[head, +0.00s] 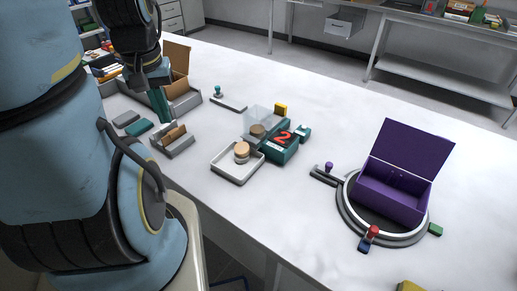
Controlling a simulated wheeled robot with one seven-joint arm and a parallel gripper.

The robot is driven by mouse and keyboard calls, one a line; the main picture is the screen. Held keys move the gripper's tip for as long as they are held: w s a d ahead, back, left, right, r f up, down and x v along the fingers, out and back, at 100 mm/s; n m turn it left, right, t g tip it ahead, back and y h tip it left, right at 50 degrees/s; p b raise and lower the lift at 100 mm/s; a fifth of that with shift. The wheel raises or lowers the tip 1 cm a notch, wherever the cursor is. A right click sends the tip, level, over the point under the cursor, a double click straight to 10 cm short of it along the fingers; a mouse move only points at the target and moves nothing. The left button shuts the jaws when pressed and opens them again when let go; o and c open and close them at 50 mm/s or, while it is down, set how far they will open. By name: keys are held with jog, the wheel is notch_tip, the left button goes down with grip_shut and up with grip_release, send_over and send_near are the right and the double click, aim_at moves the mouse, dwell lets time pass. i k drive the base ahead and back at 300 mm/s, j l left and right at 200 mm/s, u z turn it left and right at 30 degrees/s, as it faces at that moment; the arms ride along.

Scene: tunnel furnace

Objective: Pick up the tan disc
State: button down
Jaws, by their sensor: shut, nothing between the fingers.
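A tan disc (242,148) sits in a shallow white tray (238,180) near the middle of the table; it looks stacked on another tan piece. A second tan disc (257,130) shows beneath or behind a clear cover on a teal device marked with a red 2 (283,143). My gripper (160,116) is at the left, pointing down above the table beside an open cardboard box. It is shut and empty, well to the left of the tray. Its fingertips are small in the view.
A grey holder with tan blocks (172,142) stands just below my gripper. An open purple box (391,196) sits inside a grey ring track (345,220) at the right. A cardboard box (176,65) is behind my gripper.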

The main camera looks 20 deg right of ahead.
aim_at(242, 149)
jog(key=k+l+u, duration=0.15)
jog(key=k+u, duration=0.55)
jog(key=u, duration=0.25)
jog(key=k+u, duration=0.45)
jog(key=i+j, duration=0.05)
jog(key=i, duration=0.05)
